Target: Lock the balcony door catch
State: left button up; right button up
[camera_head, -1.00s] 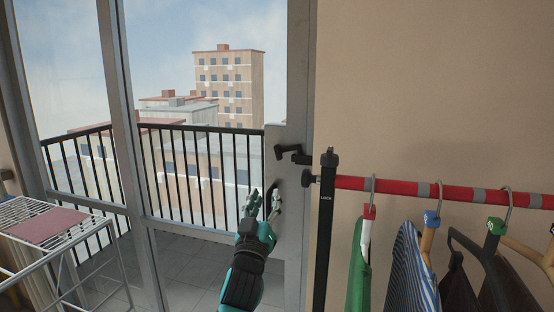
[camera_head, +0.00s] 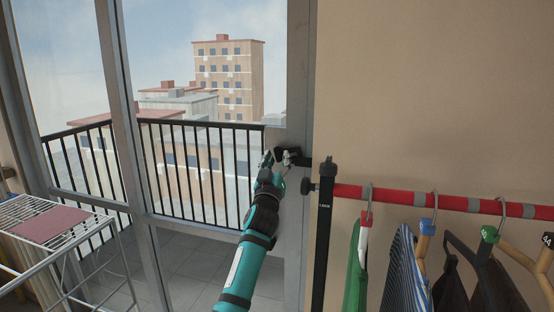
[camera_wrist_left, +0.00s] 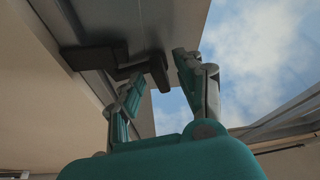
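The dark balcony door catch (camera_head: 304,161) sits at the right edge of the grey door frame (camera_head: 298,70), beside the wall. My left gripper (camera_head: 278,158) is raised to the catch and hides part of it in the head view. In the left wrist view, the catch (camera_wrist_left: 100,57) runs from the frame to a hooked end. The left gripper's two fingers (camera_wrist_left: 158,70) are apart, with the hooked end in the gap between their tips as seen there. I cannot tell whether they touch it. My right gripper is in neither view.
A red clothes rail (camera_head: 455,201) on a black post (camera_head: 325,240) stands just right of the door, with several hanging garments. A white drying rack (camera_head: 85,240) with a pink cloth stands at the left. Balcony railings (camera_head: 200,172) show through the glass.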

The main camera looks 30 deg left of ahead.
pick_arm(q)
grip_shut()
dwell(0.3)
jog(key=m+h+p, duration=0.1)
jog(key=m, duration=0.2)
jog(key=shift+a, duration=0.15)
jog(key=shift+m+t+h, duration=0.4)
jog(key=shift+m+h, duration=0.4)
jog(key=shift+m, duration=0.1)
grip_release()
